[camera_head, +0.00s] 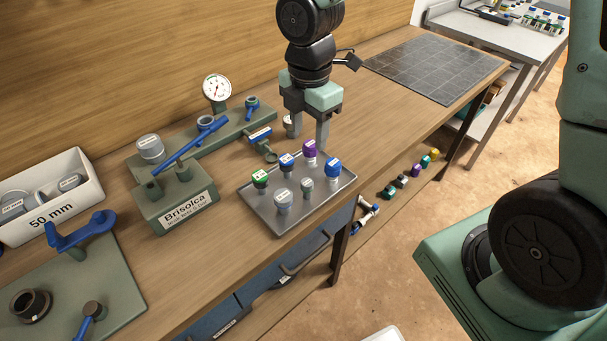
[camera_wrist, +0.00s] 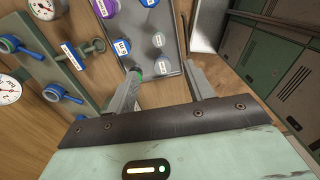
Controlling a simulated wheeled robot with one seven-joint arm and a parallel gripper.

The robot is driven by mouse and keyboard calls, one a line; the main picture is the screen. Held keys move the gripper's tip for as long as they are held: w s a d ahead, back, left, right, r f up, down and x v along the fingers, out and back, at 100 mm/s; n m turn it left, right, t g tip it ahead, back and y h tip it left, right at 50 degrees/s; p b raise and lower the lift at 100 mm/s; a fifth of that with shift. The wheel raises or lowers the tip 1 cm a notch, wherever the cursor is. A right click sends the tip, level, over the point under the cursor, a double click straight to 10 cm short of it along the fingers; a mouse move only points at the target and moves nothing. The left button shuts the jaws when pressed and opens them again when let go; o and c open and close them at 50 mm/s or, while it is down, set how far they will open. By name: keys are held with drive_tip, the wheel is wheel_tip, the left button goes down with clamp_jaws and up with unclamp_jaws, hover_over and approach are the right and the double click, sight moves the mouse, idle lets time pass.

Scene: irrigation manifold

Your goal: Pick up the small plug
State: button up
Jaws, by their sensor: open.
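Several plugs stand on a grey metal tray (camera_head: 262,220) near the bench's front edge. The smallest looks like the grey-green plug (camera_head: 307,187) in the tray's front row, between a larger grey plug (camera_head: 283,203) and a blue-capped plug (camera_head: 333,170). The small plug also shows in the wrist view (camera_wrist: 158,39). A green-capped (camera_head: 260,178), a blue-capped (camera_head: 286,162) and a purple-capped plug (camera_head: 310,149) form the back row. My gripper (camera_head: 309,143) is open and empty, fingers pointing down by the tray's back edge, near the purple-capped plug. The wrist view shows its fingertips (camera_wrist: 160,70) apart.
A green manifold block (camera_head: 180,207) with blue handle and a gauge (camera_head: 217,88) stand left of the tray. A white bin (camera_head: 85,187) is farther left. The bench is clear toward a dark grid mat (camera_head: 435,68). More coloured plugs (camera_head: 402,181) lie below.

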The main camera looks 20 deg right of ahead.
approach(307, 182)
drive_tip(key=f, duration=0.5)
drive_tip(key=shift+s+f, duration=0.15)
drive_tip(key=shift+s, duration=0.1)
drive_tip(key=shift+w+f+p, duration=0.2)
drive_tip(key=shift+f+p, duration=0.75)
drive_tip(key=shift+f, duration=1.75)
drive_tip(key=shift+c, duration=0.2)
drive_tip(key=c, duration=1)
